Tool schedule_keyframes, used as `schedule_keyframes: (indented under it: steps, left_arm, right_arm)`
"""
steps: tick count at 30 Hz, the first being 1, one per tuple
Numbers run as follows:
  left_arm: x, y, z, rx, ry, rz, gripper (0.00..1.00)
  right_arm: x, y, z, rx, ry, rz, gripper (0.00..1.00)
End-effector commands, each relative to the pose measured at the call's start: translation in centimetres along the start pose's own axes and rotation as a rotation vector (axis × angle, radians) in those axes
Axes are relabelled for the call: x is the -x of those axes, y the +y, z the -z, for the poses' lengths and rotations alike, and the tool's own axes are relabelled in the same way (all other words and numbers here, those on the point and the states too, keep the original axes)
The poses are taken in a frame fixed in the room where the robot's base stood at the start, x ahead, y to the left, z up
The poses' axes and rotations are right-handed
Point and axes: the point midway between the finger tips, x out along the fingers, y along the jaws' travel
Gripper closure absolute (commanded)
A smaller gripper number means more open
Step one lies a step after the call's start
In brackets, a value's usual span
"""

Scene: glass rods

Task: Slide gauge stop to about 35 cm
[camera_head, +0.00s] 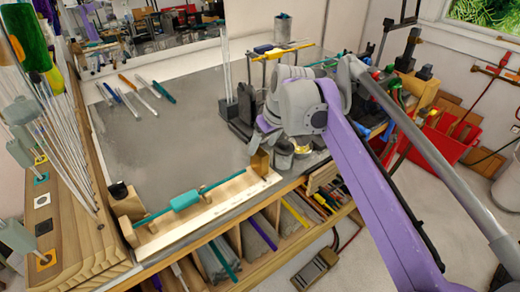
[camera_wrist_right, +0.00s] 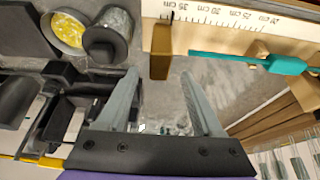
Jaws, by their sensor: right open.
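The gauge is a pale wooden rail with a printed scale (camera_head: 205,218) along the near edge of the bench; the scale also shows in the right wrist view (camera_wrist_right: 215,14). A brass-coloured block, seemingly the gauge stop (camera_head: 259,162), stands at its right end. In the right wrist view the stop (camera_wrist_right: 160,52) is upright near the high-number end of the scale, just beyond my fingertips. A teal rod with a thick teal sleeve (camera_head: 185,199) lies along the gauge. My right gripper (camera_wrist_right: 160,78) is open and empty, apart from the stop. My left gripper is out of view.
A metal cup (camera_wrist_right: 108,38) and a bowl with yellow contents (camera_wrist_right: 68,30) stand beside the gripper. Black fixtures (camera_head: 240,115) stand behind it. Tall rods stand at far left.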

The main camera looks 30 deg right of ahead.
Motion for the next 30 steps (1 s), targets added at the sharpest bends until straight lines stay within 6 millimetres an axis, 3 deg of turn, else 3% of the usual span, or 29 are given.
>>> schedule_keyframes:
  steps: [3,10,30]
  left_arm:
    - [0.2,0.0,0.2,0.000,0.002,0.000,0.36]
    - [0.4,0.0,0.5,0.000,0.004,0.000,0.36]
    - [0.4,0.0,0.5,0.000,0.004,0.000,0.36]
  right_arm:
    - [2.6,0.0,0.1,-0.001,0.000,0.000,0.32]
    - [5.6,0.0,0.0,-0.001,0.000,0.000,0.32]
    - [5.8,-0.2,-0.2,0.000,0.000,0.000,0.32]
